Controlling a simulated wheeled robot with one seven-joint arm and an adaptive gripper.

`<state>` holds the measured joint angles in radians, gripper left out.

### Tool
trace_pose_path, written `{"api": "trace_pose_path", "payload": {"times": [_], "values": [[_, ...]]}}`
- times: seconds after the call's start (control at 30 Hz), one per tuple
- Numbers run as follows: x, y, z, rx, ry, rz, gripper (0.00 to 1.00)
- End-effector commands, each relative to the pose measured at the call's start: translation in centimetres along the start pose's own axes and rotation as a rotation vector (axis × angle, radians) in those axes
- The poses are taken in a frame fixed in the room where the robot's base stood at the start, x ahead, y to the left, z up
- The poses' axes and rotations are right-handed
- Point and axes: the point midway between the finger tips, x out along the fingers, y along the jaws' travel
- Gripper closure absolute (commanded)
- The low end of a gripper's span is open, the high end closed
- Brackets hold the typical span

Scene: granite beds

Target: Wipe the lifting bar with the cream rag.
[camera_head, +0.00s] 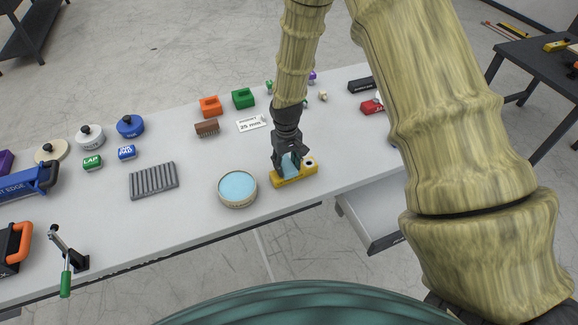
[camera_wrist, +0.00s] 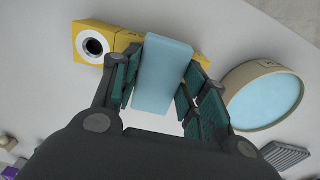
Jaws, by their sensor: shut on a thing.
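My gripper (camera_head: 289,158) is shut on a light blue block or folded pad (camera_wrist: 163,75). In the wrist view the pad sits between the fingers, its far end overlapping a yellow bar-like piece (camera_wrist: 115,40). That piece has a dark round opening in a pale ring at one end, and lies on the table under my gripper in the head view (camera_head: 300,174). I cannot tell whether the pad touches it. I cannot make out a cream-coloured rag, and no piece is clearly marked as the lifting bar.
A round tin with a light blue top (camera_head: 238,187) stands just left of my gripper on the grey table (camera_head: 200,220). A grey ribbed plate (camera_head: 153,180), a brown brush (camera_head: 207,128) and a white 25 mm label (camera_head: 252,123) lie farther left and back. An open drawer (camera_head: 372,225) juts out below the front edge.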

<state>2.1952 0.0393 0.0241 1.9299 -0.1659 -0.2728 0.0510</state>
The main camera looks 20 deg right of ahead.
Motion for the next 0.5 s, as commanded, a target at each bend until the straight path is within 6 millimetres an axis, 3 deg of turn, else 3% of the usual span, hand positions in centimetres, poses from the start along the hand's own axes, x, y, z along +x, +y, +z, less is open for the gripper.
{"api": "trace_pose_path", "payload": {"times": [0.17,0.5], "values": [[0.0,0.0,-0.2,0.0,-0.001,0.0,0.88],[0.1,0.0,1.7,0.0,-0.001,0.0,0.88]]}}
